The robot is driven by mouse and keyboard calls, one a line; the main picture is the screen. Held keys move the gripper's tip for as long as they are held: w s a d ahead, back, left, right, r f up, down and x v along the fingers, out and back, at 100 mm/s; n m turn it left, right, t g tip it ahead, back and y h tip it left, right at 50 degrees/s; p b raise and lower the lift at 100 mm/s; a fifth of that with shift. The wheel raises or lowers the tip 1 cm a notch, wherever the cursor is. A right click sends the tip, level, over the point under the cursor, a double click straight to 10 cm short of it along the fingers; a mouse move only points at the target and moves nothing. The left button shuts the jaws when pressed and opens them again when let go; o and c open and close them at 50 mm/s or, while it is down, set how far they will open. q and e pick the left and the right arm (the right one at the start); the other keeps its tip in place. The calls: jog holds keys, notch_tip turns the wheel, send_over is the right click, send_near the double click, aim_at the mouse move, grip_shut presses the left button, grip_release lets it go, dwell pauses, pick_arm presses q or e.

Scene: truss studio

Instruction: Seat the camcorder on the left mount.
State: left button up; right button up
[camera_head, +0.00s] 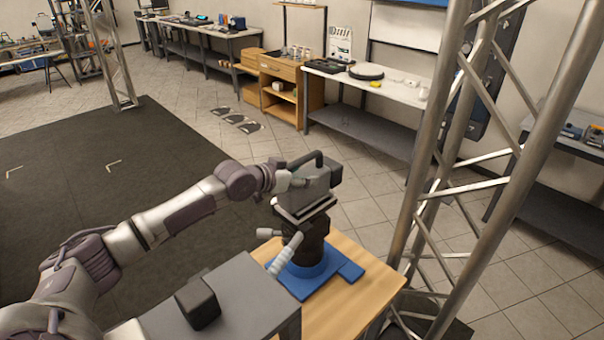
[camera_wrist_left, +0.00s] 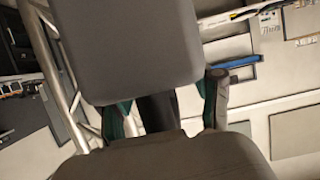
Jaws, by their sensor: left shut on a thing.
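The camcorder (camera_head: 320,184), a grey box with a dark top handle, is upright directly over the light plate of a mount (camera_head: 313,230). The mount has a black head, pale levers and a blue base. I cannot tell whether the camcorder touches the plate or hovers just above it. My left gripper (camera_head: 293,181) reaches in from the left and is shut on the camcorder near its handle; its fingertips are partly hidden. In the left wrist view, the gripper's green-padded fingers (camera_wrist_left: 162,114) show beside a large grey body, likely the camcorder (camera_wrist_left: 130,45). My right gripper is out of view.
The mount stands on a wooden table (camera_head: 345,312). A grey surface (camera_head: 245,290) with a dark block (camera_head: 197,302) is in front of it. A metal truss (camera_head: 425,190) rises close on the right. A black floor mat (camera_head: 100,190) lies to the left.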

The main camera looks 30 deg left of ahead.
pick_arm(q)
jog(key=shift+f+b, duration=0.35)
jog(key=shift+f, duration=0.1)
dwell(1.2)
jog(key=o, duration=1.7)
jog(key=shift+c, duration=0.2)
jog(key=shift+o, duration=0.2)
jog(key=shift+f, duration=0.2)
jog(key=v, duration=1.2)
jog(key=shift+s, duration=0.1)
